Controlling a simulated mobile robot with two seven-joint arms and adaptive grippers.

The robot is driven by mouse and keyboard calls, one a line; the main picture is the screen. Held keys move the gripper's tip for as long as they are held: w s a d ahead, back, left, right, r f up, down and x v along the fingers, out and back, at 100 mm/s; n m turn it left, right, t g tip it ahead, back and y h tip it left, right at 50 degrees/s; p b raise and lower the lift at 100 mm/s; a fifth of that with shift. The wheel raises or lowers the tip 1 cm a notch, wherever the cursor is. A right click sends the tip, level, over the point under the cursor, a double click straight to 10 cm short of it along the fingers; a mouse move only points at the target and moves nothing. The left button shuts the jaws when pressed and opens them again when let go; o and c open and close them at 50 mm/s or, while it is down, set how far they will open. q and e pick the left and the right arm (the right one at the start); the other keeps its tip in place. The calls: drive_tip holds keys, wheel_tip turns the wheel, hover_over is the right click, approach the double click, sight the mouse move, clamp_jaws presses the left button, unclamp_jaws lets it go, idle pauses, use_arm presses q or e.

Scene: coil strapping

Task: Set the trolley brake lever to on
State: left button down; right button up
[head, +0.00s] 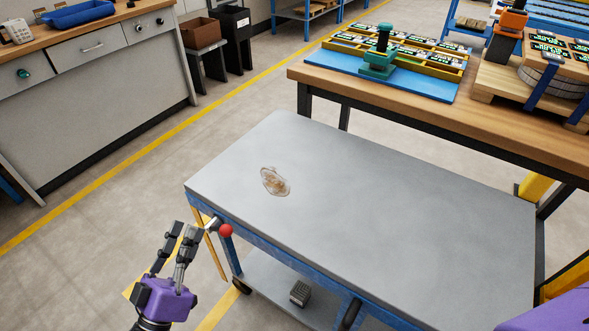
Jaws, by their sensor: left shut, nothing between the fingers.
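The trolley (370,195) has a flat grey top and a blue frame. Its brake lever (226,231) shows as a red ball knob near the trolley's left front corner, beside a short metal rod and above a blue post. My left gripper (186,231), purple with dark fingers, is just left of the red knob, fingers pointing up. It is shut and empty, and there appears to be a small gap to the knob. I cannot read the lever's on or off setting from here. My right gripper is out of view.
A crumpled clear and brownish item (275,181) lies on the trolley top. A grey ribbed block (300,293) sits on the lower shelf. A wooden workbench (400,98) stands close behind the trolley. Open floor (100,220) lies to the left.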

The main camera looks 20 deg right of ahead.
use_arm(q)
drive_tip(key=d, duration=0.1)
drive_tip(key=w+d+f, duration=0.1)
drive_tip(key=d+f, duration=0.1)
drive_tip(key=shift+w+d, duration=0.25)
drive_tip(key=shift+d, duration=0.1)
idle(0.3)
